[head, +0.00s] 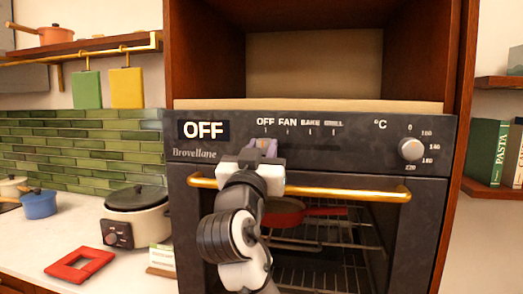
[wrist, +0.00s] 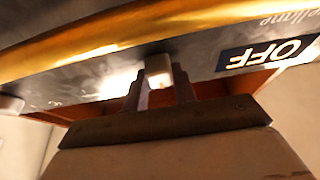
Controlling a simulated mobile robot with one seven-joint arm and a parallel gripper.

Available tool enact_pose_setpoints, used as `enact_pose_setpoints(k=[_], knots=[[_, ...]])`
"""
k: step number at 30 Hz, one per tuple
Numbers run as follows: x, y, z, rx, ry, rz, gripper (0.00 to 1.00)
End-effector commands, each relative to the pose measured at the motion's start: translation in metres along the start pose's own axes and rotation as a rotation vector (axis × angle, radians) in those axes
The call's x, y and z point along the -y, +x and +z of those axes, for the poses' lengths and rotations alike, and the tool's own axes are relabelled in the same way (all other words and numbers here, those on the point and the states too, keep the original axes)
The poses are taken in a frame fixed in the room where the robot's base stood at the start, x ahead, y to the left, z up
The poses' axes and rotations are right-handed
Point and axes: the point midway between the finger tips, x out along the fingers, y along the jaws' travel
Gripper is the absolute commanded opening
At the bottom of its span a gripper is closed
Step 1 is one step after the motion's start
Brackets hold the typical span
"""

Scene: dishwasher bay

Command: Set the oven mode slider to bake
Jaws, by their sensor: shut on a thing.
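The oven's dark control panel (head: 345,130) shows the mode labels OFF, FAN, BAKE and GRILL with tick marks beneath. The BAKE label (head: 310,122) is third from the left. The display (head: 203,130) reads OFF. My gripper (head: 262,150) is at the panel below the OFF label, above the oven handle. In the wrist view its two fingers are closed around a small pale slider knob (wrist: 158,69). In the head view my gripper mostly hides the knob, which is at about the OFF mark.
The brass oven handle (head: 350,191) runs across the door just below the panel, close to my arm. A round temperature knob (head: 411,149) is at the panel's right. A red pan (head: 285,212) shows inside the oven. The panel right of my gripper is clear.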

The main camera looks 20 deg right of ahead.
Motion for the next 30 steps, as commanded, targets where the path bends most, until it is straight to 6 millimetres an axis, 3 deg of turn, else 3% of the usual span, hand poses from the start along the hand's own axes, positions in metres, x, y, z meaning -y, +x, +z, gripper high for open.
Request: enact_pose_setpoints(k=[13,24,25,30], knots=[[-0.084,0.0,0.001,0.002,0.001,0.003,0.0],[-0.09,0.0,0.0,0.0,0.0,0.0,0.0],[-0.09,0.0,0.0,0.0,0.0,0.0,0.29],[-0.089,0.0,0.0,0.0,0.0,0.0,0.49]])
